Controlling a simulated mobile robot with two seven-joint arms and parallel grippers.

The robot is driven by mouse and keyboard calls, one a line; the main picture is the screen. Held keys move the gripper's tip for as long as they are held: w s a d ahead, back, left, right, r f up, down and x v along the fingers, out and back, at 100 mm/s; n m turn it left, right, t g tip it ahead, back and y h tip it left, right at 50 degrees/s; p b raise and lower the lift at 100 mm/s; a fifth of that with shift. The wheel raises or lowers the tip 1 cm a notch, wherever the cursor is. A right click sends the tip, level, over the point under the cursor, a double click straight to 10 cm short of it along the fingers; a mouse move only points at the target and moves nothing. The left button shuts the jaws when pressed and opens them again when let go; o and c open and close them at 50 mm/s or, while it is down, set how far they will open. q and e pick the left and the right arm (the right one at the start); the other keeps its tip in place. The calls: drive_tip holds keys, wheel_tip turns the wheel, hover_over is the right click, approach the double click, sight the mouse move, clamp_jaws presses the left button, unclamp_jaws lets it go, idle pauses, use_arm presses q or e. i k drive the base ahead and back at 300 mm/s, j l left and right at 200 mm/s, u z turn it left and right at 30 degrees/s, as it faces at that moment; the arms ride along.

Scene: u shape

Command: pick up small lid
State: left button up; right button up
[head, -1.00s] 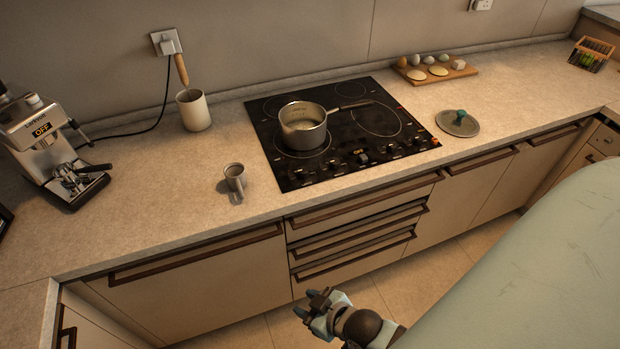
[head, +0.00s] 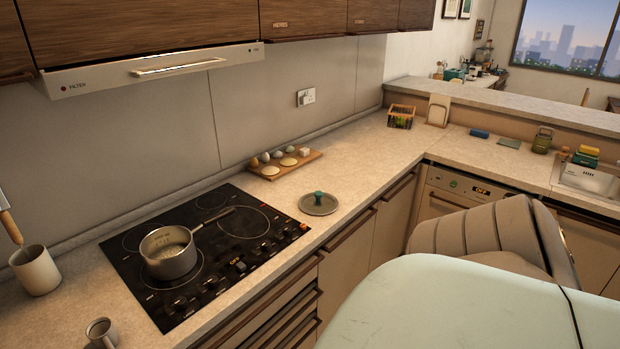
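The small lid (head: 318,204) is a round grey disc with a teal knob. It lies flat on the counter to the right of the black cooktop (head: 150,215), close to the counter's front edge. Nothing touches it. A metal pot (head: 170,255) with a long handle stands on the cooktop, with no lid on it. Neither of my grippers shows in the head view now.
A wooden board (head: 285,165) with eggs and other food is behind the lid. A wire basket (head: 401,116) stands in the far corner. A mug (head: 36,270) and a small cup (head: 101,333) are at left. Counter around the lid is clear.

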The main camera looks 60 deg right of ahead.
sight(316, 203)
drive_tip(key=z, duration=2.1)
drive_tip(key=u, duration=0.4)
drive_tip(key=i+l+u, duration=0.1)
drive_tip(key=u, duration=0.3)
drive_tip(key=l+u, duration=0.2)
drive_tip(key=u, duration=0.25)
drive_tip(key=l+u, duration=0.1)
drive_tip(key=u, duration=0.3)
drive_tip(key=l+u, duration=0.35)
drive_tip(key=l, duration=0.2)
drive_tip(key=l+u, duration=0.35)
drive_tip(key=l, duration=0.2)
drive_tip(key=l+u, duration=0.15)
drive_tip(key=l, duration=0.2)
drive_tip(key=k+l+u, duration=0.1)
drive_tip(key=l, duration=0.25)
drive_tip(key=k+l+u, duration=0.15)
drive_tip(key=l, duration=0.15)
drive_tip(key=k+l, duration=0.1)
drive_tip(key=l, duration=0.25)
drive_tip(key=k+l, duration=0.1)
drive_tip(key=l, duration=0.25)
drive_tip(key=k+l+u, duration=0.1)
drive_tip(key=l, duration=0.3)
